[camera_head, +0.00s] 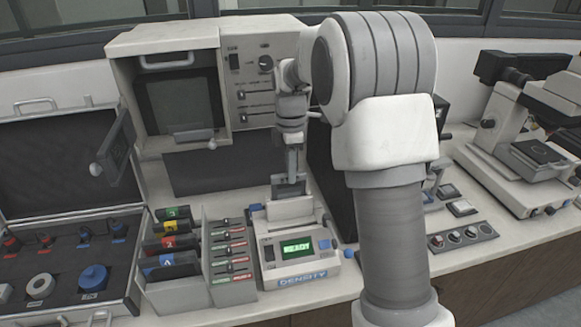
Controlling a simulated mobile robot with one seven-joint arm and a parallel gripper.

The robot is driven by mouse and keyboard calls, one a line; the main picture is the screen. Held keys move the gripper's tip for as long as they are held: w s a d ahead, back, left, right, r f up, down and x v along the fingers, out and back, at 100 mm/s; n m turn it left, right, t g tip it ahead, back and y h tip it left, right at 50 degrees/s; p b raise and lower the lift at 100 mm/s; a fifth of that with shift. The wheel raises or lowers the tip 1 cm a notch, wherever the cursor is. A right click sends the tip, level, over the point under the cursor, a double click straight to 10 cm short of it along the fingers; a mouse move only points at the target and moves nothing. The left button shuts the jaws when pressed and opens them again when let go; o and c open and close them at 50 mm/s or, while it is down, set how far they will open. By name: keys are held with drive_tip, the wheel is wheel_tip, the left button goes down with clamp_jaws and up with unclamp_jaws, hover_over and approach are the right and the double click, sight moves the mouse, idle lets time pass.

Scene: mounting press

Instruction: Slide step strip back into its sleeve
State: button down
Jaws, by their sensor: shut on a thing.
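My gripper (291,172) points down above the back of the density meter (292,248), whose green display reads READY. It is shut on a small, thin grey piece (288,188) that I take to be the step strip. The fingers and the meter's pale upper part hide much of it, and I cannot tell whether it touches the meter. I cannot pick out the sleeve for certain. A rack (172,247) of dark sleeves with green, red and blue number tabs stands left of the meter.
A grey holder (230,258) with several labelled slots stands between rack and meter. An open case (62,262) lies far left. A press cabinet (180,95) with its door open stands behind. A microscope (530,135) and a knob panel (463,238) are at right.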

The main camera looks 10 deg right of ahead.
drive_tip(key=shift+f+b, duration=1.2)
drive_tip(key=shift+f, duration=1.15)
drive_tip(key=c, duration=0.7)
unclamp_jaws()
drive_tip(key=shift+c, duration=0.2)
drive_tip(key=shift+r, duration=0.1)
wheel_tip(320, 180, up, 17)
drive_tip(key=p, duration=0.1)
drive_tip(key=shift+r+p, duration=0.15)
drive_tip(key=shift+p, duration=0.2)
